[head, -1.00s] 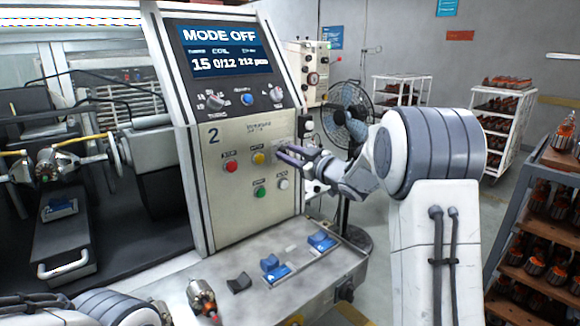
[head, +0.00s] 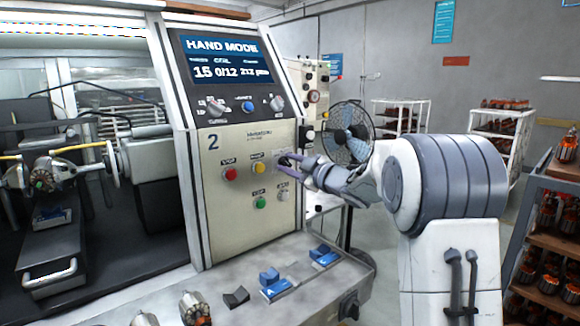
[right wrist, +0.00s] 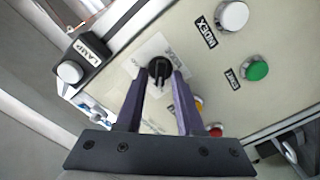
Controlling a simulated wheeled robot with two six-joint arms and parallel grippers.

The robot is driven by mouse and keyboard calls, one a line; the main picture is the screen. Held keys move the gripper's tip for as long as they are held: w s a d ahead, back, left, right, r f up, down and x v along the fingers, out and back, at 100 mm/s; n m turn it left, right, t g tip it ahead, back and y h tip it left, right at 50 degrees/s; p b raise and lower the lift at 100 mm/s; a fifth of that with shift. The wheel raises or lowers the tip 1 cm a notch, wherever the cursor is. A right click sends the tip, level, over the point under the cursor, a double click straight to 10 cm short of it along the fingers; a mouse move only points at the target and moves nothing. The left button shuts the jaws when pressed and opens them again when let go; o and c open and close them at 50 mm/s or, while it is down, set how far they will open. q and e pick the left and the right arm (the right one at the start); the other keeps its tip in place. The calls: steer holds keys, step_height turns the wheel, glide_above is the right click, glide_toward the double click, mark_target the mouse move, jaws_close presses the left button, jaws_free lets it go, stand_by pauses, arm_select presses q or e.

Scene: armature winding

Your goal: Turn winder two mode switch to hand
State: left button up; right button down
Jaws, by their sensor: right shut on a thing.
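The winder two panel (head: 235,220) carries the number 2, and its screen (head: 219,58) reads HAND MODE. My right gripper (head: 284,163) is at the right side of the panel, beside the yellow button. In the right wrist view, the mode switch (right wrist: 159,68) is a small black knob on a pale label plate, between the tips of my purple fingers (right wrist: 160,80). The fingers are shut on the knob. In the head view the knob is mostly hidden by the fingers. My left gripper does not show.
A red button (head: 231,173), a yellow button (head: 259,167), a green button (head: 261,202) and a white button (head: 283,194) surround the switch. A ledge (head: 235,318) with blue blocks (head: 274,287) lies below. A fan (head: 348,132) stands behind my right arm.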

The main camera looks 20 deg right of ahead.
steer(key=c, duration=0.9)
jaws_free()
steer(key=b+v, duration=0.2)
steer(key=v, duration=0.8)
steer(key=shift+s, duration=0.25)
steer(key=shift+d, duration=0.1)
